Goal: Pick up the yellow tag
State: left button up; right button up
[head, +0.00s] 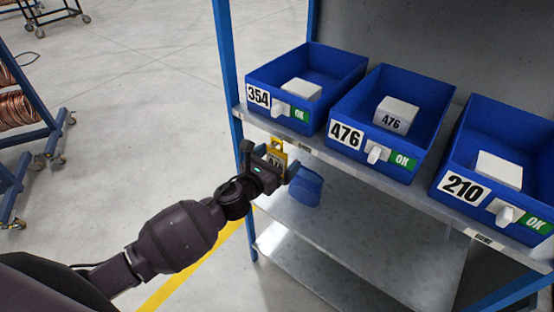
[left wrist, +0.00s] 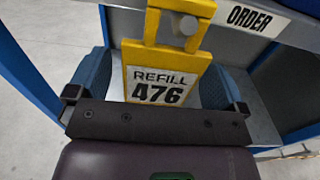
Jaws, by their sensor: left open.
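The yellow tag (head: 276,154) hangs at the front edge of the shelf, below the bin marked 354. In the left wrist view the tag (left wrist: 160,82) reads REFILL 476 and hangs by its yellow frame from a grey peg. My left gripper (head: 270,165) is at the tag, with its jaws apart. In the left wrist view its two fingers (left wrist: 156,92) stand on either side of the tag, with a gap on each side. The tag's lower edge is hidden behind the gripper body. My right gripper is not in view.
Blue bins marked 354 (head: 312,80), 476 (head: 385,118) and 210 (head: 490,165) stand on the upper shelf, each holding a white box. A blue rack post (head: 226,60) rises left of the gripper. A lower shelf (head: 375,245) is below. Open floor lies left.

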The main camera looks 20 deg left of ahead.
pick_arm(q)
jog(key=c, duration=1)
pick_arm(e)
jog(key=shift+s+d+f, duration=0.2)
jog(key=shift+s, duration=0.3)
pick_arm(q)
jog(key=shift+r, duration=0.45)
jog(key=b+v, duration=0.1)
jog(key=v, duration=1.7)
jog(key=shift+b, duration=0.3)
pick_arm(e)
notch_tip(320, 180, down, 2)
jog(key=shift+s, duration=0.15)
